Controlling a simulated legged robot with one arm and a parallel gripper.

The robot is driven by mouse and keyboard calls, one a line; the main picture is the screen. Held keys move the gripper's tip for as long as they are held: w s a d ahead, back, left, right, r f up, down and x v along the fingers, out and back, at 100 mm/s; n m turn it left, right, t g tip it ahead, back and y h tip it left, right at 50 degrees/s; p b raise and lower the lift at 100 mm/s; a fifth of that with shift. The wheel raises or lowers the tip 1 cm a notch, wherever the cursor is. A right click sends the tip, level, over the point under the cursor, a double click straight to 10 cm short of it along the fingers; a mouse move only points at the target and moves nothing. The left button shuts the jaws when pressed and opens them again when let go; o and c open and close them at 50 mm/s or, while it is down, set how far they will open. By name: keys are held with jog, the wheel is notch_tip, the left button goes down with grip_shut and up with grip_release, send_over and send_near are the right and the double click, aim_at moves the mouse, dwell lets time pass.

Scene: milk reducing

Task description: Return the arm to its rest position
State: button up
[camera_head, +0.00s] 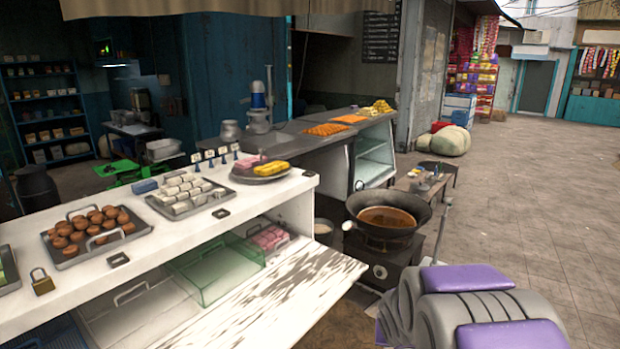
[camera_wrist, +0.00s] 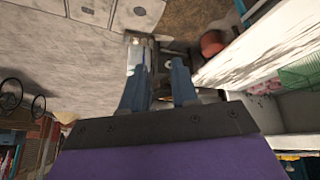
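My arm, with purple and grey covers, is at the lower right of the head view. My gripper (camera_wrist: 159,66) shows in the wrist view as two blue-grey fingers with a gap between them. It looks open, and I see nothing clearly held. A thin pale upright piece (camera_head: 441,232) stands just beyond my arm in the head view; I cannot tell whether it is a gripper part or a tool. A dark wok (camera_head: 408,222) of brown liquid sits on a stove (camera_head: 376,270), left of my arm.
A white counter (camera_head: 165,232) with sweet trays (camera_head: 112,246) and an open lower shelf fills the left. A glass-fronted case (camera_head: 374,158) stands behind the wok. A small table (camera_head: 424,184) is beside it. Sacks (camera_head: 450,141) lie farther back. Paved ground (camera_head: 540,200) on the right is clear.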

jog(key=s+a+r+g, duration=0.2)
jog(key=s, duration=1)
jog(key=s+a+r+n+g+y, duration=0.1)
jog(key=s+a+r+g, duration=0.1)
jog(key=s, duration=1)
jog(key=s+a+r+n+g, duration=0.1)
jog(key=s+a+r+g, duration=0.1)
jog(key=s, duration=1.1)
notch_tip(320, 180, up, 2)
jog(key=shift+r+g+y, duration=0.15)
jog(key=shift+g+y, duration=0.25)
jog(key=shift+g, duration=0.4)
jog(key=shift+a, duration=0.1)
